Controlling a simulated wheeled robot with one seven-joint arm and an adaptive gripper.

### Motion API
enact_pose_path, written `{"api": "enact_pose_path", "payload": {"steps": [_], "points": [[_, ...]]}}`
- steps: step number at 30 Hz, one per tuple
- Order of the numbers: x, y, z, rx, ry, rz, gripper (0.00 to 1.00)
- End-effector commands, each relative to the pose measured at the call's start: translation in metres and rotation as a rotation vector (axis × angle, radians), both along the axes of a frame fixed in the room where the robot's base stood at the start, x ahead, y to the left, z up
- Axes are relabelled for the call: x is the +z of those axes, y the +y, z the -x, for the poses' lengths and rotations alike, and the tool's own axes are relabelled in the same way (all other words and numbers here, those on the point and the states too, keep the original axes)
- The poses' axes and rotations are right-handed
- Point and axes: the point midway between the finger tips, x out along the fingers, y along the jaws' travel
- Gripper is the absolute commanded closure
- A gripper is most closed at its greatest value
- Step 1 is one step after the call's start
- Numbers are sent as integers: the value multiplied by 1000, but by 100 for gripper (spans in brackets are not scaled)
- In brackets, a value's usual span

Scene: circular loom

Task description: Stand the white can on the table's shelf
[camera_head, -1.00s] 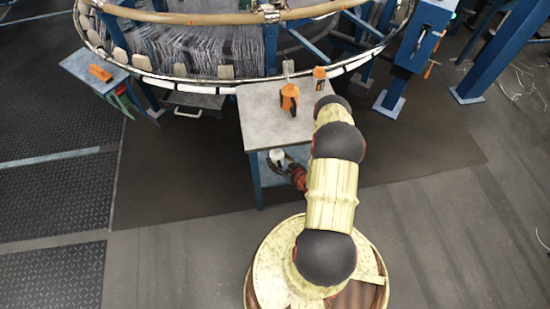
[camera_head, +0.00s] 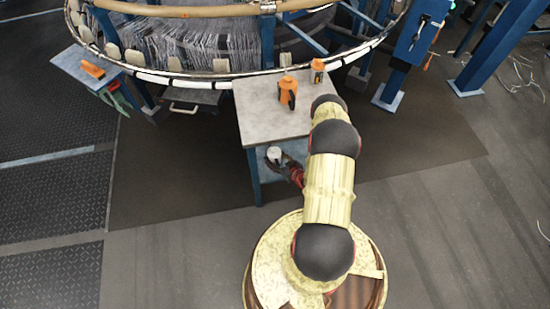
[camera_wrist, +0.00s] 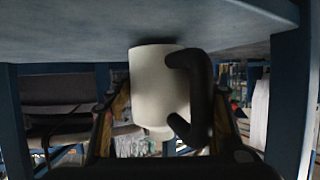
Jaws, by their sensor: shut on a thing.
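The white can (camera_head: 274,154) shows at the front edge of the table (camera_head: 262,112), below the tabletop and over the blue-grey shelf (camera_head: 268,177). My gripper (camera_head: 279,162) is shut around it. In the wrist view the white can (camera_wrist: 158,88) sits between my two fingers, with a black handle on its right side. One of its ends is close to a flat grey-blue surface; I cannot tell whether they touch. The tabletop and my arm hide part of the shelf.
Two orange containers, a nearer one (camera_head: 287,92) and a farther one (camera_head: 317,70), stand on the tabletop. Blue table legs (camera_head: 253,178) frame the shelf space. The large round loom (camera_head: 200,80) is behind. Dark floor to the left of the table is clear.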

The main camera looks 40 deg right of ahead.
Motion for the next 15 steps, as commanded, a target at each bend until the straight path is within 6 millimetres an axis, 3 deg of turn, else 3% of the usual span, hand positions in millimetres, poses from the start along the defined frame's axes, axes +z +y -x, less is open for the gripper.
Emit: {"api": "enact_pose_path", "payload": {"steps": [15], "points": [[-7, 0, 0, 0, -1, 0, 82]]}}
